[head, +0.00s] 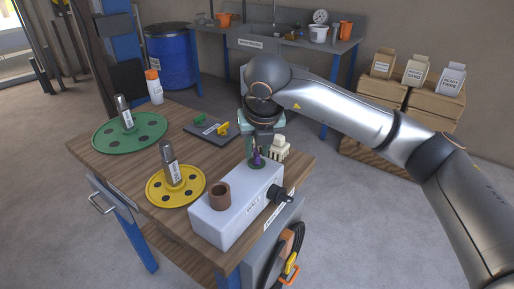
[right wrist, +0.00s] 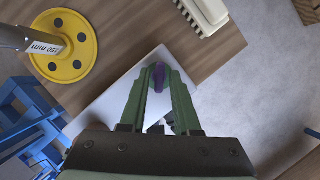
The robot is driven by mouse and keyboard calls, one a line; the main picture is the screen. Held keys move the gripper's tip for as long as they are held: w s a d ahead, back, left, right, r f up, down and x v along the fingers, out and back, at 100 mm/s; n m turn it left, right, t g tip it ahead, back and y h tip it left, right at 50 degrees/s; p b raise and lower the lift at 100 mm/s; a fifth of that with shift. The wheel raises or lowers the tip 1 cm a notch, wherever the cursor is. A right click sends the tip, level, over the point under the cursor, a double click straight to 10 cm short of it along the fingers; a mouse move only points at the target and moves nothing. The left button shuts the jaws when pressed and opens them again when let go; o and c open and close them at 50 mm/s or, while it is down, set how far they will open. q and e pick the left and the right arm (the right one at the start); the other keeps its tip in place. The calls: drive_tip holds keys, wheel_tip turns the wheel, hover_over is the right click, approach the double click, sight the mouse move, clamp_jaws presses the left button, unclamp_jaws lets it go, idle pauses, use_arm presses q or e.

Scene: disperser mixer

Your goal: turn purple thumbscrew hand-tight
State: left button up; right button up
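The purple thumbscrew (head: 257,158) stands at the far end of a white block (head: 228,214) on the wooden table. My right gripper (head: 254,152) reaches down over it from above. In the right wrist view its green fingertips (right wrist: 159,70) lie on both sides of the purple thumbscrew (right wrist: 159,78) and appear to touch it, so it looks shut on it. The thumbscrew's lower part is hidden in the right wrist view. My left gripper is not in view.
A yellow disc (head: 160,190) and a green disc (head: 101,131) lie to the left. A cream part (head: 277,148) stands just behind the gripper.

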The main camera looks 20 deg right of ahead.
drive_tip(key=shift+o, duration=0.9)
drive_tip(key=shift+r, duration=0.15)
drive_tip(key=v, duration=1.2)
drive_tip(key=shift+s, duration=0.15)
